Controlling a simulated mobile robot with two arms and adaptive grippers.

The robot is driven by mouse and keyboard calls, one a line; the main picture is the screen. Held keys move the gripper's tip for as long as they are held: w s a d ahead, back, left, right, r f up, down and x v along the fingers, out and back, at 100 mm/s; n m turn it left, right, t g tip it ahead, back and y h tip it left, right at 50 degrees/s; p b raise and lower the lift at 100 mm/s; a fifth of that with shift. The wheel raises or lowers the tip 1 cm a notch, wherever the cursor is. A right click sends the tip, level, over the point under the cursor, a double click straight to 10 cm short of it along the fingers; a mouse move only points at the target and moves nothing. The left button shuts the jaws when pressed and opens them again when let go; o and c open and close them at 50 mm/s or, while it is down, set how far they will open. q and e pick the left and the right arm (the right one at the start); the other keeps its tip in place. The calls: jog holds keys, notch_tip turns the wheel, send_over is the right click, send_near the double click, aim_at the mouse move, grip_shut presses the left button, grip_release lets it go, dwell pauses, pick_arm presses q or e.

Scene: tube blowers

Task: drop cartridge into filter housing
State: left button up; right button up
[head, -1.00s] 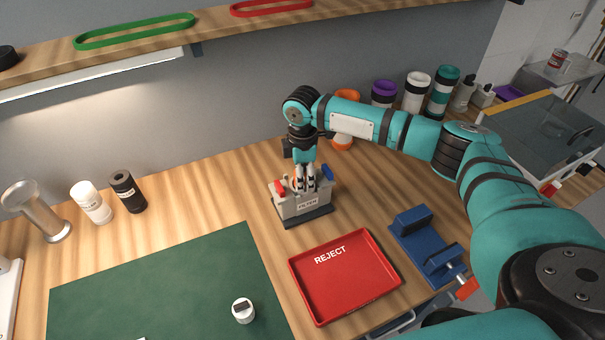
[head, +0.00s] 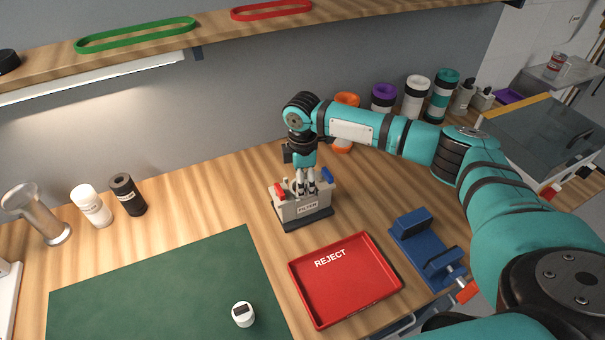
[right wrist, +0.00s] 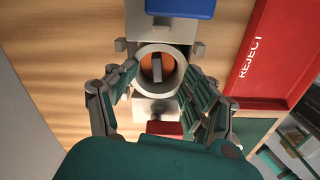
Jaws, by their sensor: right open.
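The filter housing (head: 303,208) is a grey block labelled FILTER on a dark base, with a red part on its left and a blue part on its right. In the right wrist view its pale round collar (right wrist: 144,84) is seen from above. Inside the collar sits an orange round piece with a grey bar across it, which looks like the cartridge (right wrist: 168,67); its depth is hard to tell. My right gripper (head: 306,190) points down over the housing, its fingers (right wrist: 158,92) open on both sides of the collar. My left gripper is out of view.
A red REJECT tray (head: 345,281) lies in front of the housing, with a blue vise (head: 428,248) to its right. A green mat (head: 165,295) with a small white cylinder (head: 243,315) is at front left. Several coloured containers (head: 417,90) stand behind my right arm.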

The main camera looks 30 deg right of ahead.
notch_tip(320, 180, up, 13)
jog(key=b, duration=0.3)
jog(key=shift+r, duration=0.15)
jog(key=shift+w, duration=0.1)
